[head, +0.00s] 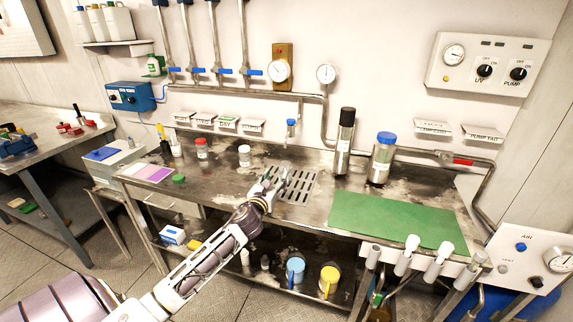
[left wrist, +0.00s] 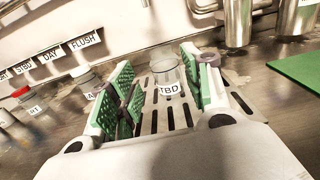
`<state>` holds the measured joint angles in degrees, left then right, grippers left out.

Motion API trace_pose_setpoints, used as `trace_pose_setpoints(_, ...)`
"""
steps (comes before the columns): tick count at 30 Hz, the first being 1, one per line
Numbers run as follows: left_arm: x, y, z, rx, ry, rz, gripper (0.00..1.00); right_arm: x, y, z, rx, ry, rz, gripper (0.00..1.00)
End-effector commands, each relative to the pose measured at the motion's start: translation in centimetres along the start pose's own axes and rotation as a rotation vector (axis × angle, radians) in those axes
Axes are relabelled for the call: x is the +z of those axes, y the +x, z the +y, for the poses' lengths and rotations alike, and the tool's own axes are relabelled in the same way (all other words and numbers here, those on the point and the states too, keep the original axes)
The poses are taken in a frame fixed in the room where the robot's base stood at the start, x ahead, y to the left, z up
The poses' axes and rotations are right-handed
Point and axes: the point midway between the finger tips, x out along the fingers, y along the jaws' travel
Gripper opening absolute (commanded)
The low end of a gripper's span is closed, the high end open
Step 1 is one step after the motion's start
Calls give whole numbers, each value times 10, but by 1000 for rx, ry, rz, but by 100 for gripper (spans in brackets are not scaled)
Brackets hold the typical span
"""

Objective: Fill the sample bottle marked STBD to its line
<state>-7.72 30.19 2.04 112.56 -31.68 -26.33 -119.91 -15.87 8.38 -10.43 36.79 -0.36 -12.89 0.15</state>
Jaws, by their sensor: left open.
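A clear sample bottle (left wrist: 166,72) stands on the slotted drain grate (head: 298,186) in the left wrist view. Its label shows "TBD", the first letter hidden. It looks open at the top, and I cannot make out its fill line or any water in it. My left gripper (head: 268,182) is open at the grate's left edge. In the left wrist view its green-padded fingers (left wrist: 160,95) lie on either side of the bottle, with gaps visible. A small tap with a blue top (head: 291,128) is on the wall behind the grate. My right gripper is not in view.
A red-capped bottle (head: 202,149) and a white-capped bottle (head: 244,156) stand left of the grate. A tall black-topped cylinder (head: 345,140) and a blue-capped canister (head: 383,158) stand right. A green mat (head: 395,218) lies clear. Blue-handled valves (head: 223,71) line the wall.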

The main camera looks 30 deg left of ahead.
Motion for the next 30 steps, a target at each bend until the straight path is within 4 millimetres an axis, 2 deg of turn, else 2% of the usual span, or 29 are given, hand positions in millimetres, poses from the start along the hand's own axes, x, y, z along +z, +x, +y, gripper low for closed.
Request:
trace_pose_setpoints(1, 0, 0, 0, 0, 0, 0, 38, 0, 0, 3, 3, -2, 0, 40)
trace_pose_setpoints(10, 0, 0, 0, 0, 0, 0, 0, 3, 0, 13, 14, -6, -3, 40)
trace_pose_setpoints(30, 0, 0, 0, 0, 0, 0, 0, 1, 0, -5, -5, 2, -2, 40)
